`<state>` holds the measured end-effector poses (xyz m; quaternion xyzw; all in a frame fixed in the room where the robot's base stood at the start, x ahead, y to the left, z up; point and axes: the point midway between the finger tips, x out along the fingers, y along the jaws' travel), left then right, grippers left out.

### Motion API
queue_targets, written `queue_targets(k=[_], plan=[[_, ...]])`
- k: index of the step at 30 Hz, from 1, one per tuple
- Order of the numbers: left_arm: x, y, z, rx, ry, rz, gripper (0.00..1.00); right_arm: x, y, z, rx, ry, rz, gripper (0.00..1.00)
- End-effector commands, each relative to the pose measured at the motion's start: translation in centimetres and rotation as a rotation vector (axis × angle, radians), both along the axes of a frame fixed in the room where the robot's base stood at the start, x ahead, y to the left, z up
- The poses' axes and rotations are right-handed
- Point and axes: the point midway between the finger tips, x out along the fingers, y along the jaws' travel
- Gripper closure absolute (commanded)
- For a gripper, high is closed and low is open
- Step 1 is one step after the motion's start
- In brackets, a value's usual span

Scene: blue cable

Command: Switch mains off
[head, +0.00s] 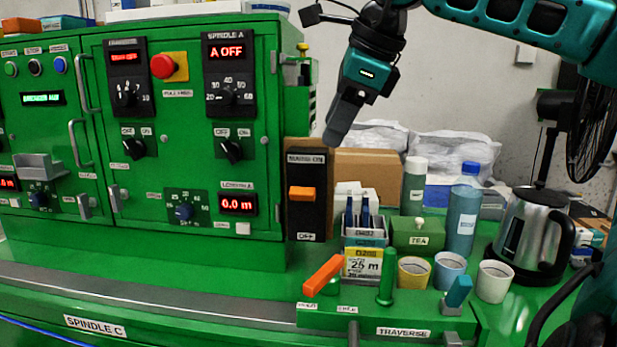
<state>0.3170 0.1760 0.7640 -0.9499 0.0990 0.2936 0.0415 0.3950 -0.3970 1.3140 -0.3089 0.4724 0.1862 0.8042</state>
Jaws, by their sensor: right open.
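The mains switch (318,215) is a tall black box on the right side of the green cabinet (185,215). My right gripper (338,130) comes in from the upper right and points down. It is open and stands above and to the right of the switch, apart from the lever. Its fingers overlap in this view. My left gripper is not in view.
A card box (370,168), a pen holder (364,232), a green TEA box (417,238), bottles (462,220), cups (494,282) and a kettle (530,235) crowd the right. A second orange lever (323,275) stands on the front panel. A red button (163,66) is on the cabinet.

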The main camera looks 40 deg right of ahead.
Motion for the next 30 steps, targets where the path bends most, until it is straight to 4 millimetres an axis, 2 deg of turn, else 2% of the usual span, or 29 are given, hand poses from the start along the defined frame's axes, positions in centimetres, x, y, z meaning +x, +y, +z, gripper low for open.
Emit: queue_targets(k=[5,18,24,30], plan=[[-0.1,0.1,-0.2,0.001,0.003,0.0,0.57,0.9,0.0,-1.7,0.001,0.005,0.0,0.55],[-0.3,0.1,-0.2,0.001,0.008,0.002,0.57,5.0,0.1,-9.3,0.002,0.006,0.0,0.55],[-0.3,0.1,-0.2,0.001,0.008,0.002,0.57,6.0,0.1,-10.9,0.001,0.002,0.0,0.55],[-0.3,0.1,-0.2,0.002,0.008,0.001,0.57,6.2,0.1,-11.2,0.0,0.0,-0.001,0.55]])
